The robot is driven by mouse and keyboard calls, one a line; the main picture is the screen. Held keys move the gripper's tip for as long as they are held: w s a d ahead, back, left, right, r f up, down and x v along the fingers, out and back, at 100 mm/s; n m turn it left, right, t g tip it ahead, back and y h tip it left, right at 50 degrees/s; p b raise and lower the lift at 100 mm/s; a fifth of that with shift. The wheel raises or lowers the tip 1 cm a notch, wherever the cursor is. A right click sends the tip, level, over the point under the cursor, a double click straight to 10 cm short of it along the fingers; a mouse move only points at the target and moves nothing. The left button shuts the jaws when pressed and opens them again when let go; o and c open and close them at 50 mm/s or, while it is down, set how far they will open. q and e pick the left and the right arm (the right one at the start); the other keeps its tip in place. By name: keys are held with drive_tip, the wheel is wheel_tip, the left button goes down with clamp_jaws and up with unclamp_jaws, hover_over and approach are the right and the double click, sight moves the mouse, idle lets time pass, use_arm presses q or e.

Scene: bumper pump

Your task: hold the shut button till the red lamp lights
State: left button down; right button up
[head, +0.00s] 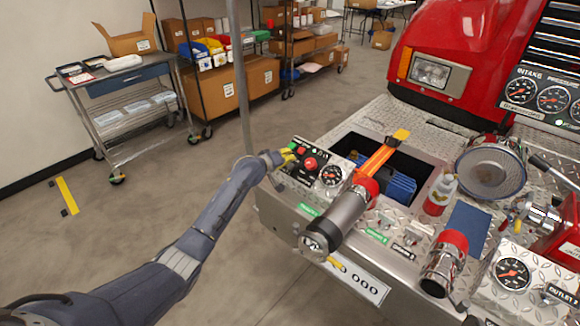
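A small black control panel (311,151) is set in the front left part of the diamond-plate bumper. It carries red round parts, one of them a large red knob or button (310,163). A small green spot shows near its upper left. I cannot tell which part is the shut button or whether a red lamp is lit. My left gripper (287,156) is at the panel's left edge, its yellow-green fingertips over or against it. Contact and finger opening are too small to make out. My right gripper is not in view.
A gauge (331,175) sits right of the panel. A large metal nozzle (337,217) lies beside it, and an orange strap (379,157) crosses an open bumper well. A thin grey pole (240,80) rises behind my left wrist. A cart (120,105) stands far left.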

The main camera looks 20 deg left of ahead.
use_arm(q)
drive_tip(key=shift+w+d+f, duration=0.15)
drive_tip(key=shift+w+f, duration=0.05)
drive_tip(key=shift+f, duration=0.25)
drive_tip(key=shift+w+d+f, duration=0.1)
drive_tip(key=shift+w+f, duration=0.1)
drive_tip(key=shift+f, duration=0.2)
idle(2.4)
drive_tip(key=shift+r, duration=0.15)
idle(1.9)
drive_tip(key=shift+s+a+r, duration=0.3)
drive_tip(key=shift+s+r, duration=0.1)
drive_tip(key=shift+r, duration=0.3)
drive_tip(key=shift+s+a+r, duration=0.2)
drive_tip(key=shift+s+r, duration=0.2)
drive_tip(key=shift+r, duration=0.3)
drive_tip(key=shift+s+a+r, duration=0.15)
drive_tip(key=shift+s+r, duration=0.2)
drive_tip(key=shift+r, duration=0.4)
drive_tip(key=shift+s+a+r, duration=0.2)
drive_tip(key=shift+s+r, duration=0.2)
drive_tip(key=shift+r, duration=0.3)
